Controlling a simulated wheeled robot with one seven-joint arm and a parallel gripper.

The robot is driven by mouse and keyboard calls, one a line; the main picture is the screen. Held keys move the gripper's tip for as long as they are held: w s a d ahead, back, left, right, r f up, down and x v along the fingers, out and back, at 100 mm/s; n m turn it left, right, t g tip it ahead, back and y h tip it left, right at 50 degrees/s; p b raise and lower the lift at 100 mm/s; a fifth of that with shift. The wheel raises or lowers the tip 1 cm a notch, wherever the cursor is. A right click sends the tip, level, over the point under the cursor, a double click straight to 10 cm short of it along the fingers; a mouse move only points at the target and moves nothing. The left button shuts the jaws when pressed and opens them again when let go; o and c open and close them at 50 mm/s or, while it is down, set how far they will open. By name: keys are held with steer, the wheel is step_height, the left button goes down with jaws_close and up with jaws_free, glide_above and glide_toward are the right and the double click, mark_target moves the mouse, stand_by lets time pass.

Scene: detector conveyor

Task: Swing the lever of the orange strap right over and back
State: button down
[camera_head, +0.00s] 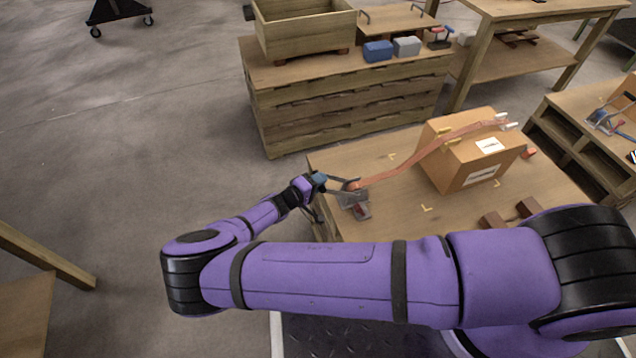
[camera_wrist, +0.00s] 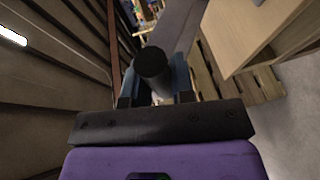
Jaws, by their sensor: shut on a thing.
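The orange strap (camera_head: 415,157) runs from a metal ratchet buckle (camera_head: 354,200) at the table's left end up over a cardboard box (camera_head: 462,168). The buckle's lever reaches left toward my gripper (camera_head: 319,182). In the wrist view my gripper (camera_wrist: 157,92) is shut on a dark round bar (camera_wrist: 153,62), which looks like the lever's handle. The bar stands between the two bluish fingers. The rest of the lever and the buckle are hard to make out in the wrist view. My purple arm crosses the front of the head view.
The box stands on a wooden table (camera_head: 388,222) with yellow corner marks and brown blocks (camera_head: 510,214) at the right. Behind is a wooden cabinet (camera_head: 345,105) with a crate (camera_head: 305,31), a blue box (camera_head: 378,51) and a grey box (camera_head: 407,46).

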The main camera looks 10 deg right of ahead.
steer(key=shift+d+r, duration=0.2)
steer(key=shift+r, duration=0.1)
steer(key=c, duration=1)
jaws_free()
steer(key=shift+a, duration=0.1)
steer(key=v, duration=1)
steer(key=shift+s+a+r, duration=0.15)
steer(key=shift+s+a, duration=0.05)
steer(key=shift+a, duration=0.05)
steer(key=shift+o, duration=0.2)
